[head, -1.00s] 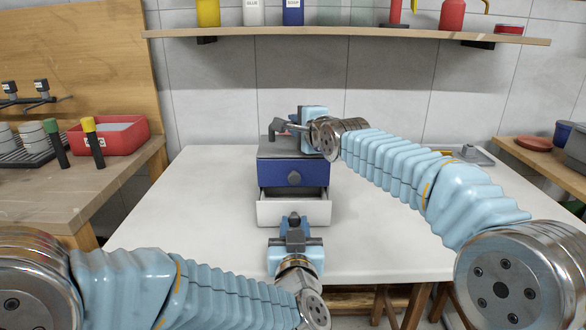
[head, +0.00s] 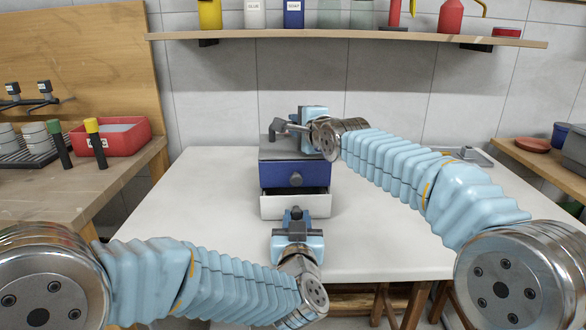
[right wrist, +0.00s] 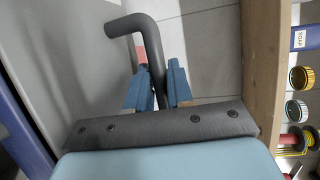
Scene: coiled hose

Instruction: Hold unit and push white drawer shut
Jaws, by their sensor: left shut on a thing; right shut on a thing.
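A small drawer unit with a grey top (head: 285,150) stands on the white table. Its blue drawer (head: 275,175) above is closed, with a round dark knob. The white drawer (head: 322,206) below is partly out, with a dark gap above its front. My right gripper (head: 305,128) is at the unit's top, shut on the grey bent handle (head: 279,126). In the right wrist view, the handle (right wrist: 130,25) passes between the blue fingers (right wrist: 157,88). My left gripper (head: 294,215) is at the white drawer's front, shut on its knob, which the fingers hide.
The white table (head: 400,220) is clear around the unit, except for a grey tray (head: 465,156) at the back right. A shelf (head: 350,37) with bottles hangs on the wall behind. A wooden bench with a red bin (head: 125,135) is at left.

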